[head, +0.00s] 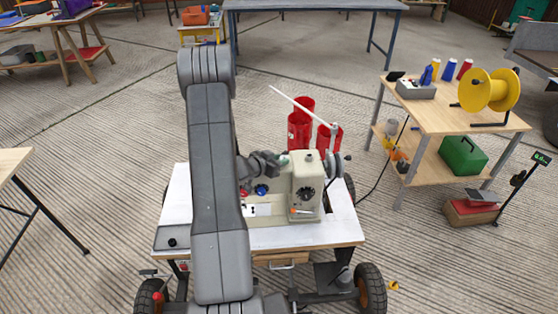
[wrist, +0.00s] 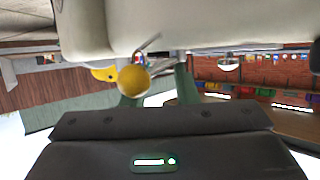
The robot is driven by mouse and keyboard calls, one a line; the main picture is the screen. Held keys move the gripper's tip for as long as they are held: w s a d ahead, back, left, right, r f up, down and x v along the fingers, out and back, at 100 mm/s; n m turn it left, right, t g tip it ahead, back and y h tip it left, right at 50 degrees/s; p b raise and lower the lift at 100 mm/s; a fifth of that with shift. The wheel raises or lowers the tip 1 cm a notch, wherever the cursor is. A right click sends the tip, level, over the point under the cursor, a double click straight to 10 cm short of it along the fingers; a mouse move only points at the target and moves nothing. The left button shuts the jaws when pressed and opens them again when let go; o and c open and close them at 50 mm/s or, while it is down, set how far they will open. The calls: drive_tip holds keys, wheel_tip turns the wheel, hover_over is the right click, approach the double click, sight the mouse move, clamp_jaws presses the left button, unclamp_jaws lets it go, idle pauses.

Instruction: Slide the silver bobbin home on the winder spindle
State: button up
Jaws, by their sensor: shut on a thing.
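A cream sewing machine (head: 305,185) stands on the white top of a wheeled cart. My gripper (head: 283,159) is at the upper left side of the machine, close to its top. In the wrist view the green fingers (wrist: 158,88) reach toward the cream machine body (wrist: 200,25). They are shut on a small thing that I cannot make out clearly. A yellow round thing (wrist: 133,80) and a thin curved metal piece (wrist: 147,46) show by the left finger. I cannot pick out the silver bobbin or the winder spindle for certain.
My arm hides the left part of the white cart top (head: 270,237). Red bins (head: 301,125) stand behind the machine. A wooden table (head: 450,115) with a yellow reel (head: 488,90) is at the right. The floor between is mostly clear.

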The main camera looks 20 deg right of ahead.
drive_tip(key=shift+f, duration=0.1)
drive_tip(key=o, duration=1)
drive_tip(key=v, duration=1.4)
drive_tip(key=shift+d, duration=0.1)
drive_tip(key=x, duration=1.4)
drive_tip(key=shift+s+r, duration=0.1)
drive_tip(key=shift+r, duration=0.1)
